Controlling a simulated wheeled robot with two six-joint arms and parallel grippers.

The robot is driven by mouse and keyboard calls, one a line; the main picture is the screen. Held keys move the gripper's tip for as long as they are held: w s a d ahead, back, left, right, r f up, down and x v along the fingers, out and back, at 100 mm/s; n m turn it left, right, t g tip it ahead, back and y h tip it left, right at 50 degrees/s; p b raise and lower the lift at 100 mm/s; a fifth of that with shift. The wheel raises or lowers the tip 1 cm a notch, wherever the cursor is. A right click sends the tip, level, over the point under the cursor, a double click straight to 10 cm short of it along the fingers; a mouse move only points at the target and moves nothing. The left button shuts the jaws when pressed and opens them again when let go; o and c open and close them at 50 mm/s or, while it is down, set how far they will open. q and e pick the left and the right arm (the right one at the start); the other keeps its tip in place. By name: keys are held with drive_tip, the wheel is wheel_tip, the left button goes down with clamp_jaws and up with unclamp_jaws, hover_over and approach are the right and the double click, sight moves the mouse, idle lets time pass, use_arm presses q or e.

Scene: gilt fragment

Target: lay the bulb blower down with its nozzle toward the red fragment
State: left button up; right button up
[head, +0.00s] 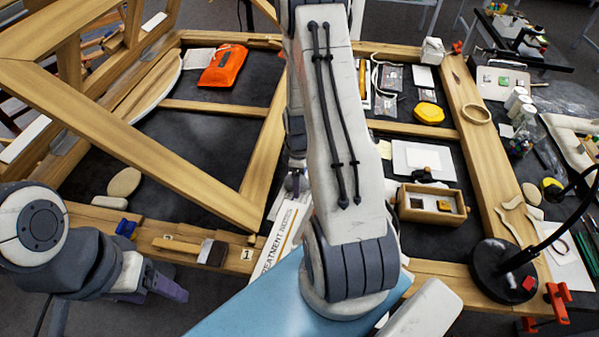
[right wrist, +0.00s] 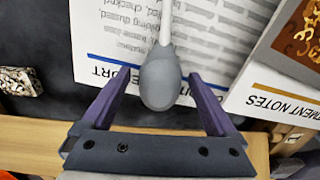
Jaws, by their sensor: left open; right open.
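The bulb blower (right wrist: 162,80) shows in the right wrist view as a grey bulb with a pale nozzle pointing to the top of the picture. It is over a printed report sheet (right wrist: 110,35); I cannot tell how it rests. My right gripper (right wrist: 155,78) is open, with a purple finger on each side of the bulb and gaps visible. The red fragment (right wrist: 302,38), dark red with gilt ornament, is at the upper right, right of the nozzle. In the head view my right arm hides blower and fragment. My left gripper (head: 165,287) is open and empty at the lower left.
Treatment notes (head: 285,235) lie beside my right arm. A brush (head: 212,252) and blue clips (head: 126,228) lie on the front wooden rail. A wooden box (head: 432,204) and black lamp base (head: 500,270) stand to the right. The dark panel at left (head: 205,145) is mostly clear.

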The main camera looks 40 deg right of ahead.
drive_tip(key=shift+r, duration=0.4)
wheel_tip(320, 180, up, 11)
drive_tip(key=b, duration=0.2)
drive_tip(key=a+r, duration=0.4)
drive_tip(key=a, duration=0.7)
drive_tip(key=s+a+r, duration=0.3)
drive_tip(key=s+a, duration=0.5)
drive_tip(key=a, duration=0.2)
drive_tip(key=s+a+r+y, duration=0.1)
drive_tip(key=s+a+r, duration=0.3)
drive_tip(key=s+a, duration=0.4)
drive_tip(key=shift+s+a+m, duration=0.15)
drive_tip(key=shift+a+m, duration=0.25)
drive_tip(key=shift+a, duration=0.45)
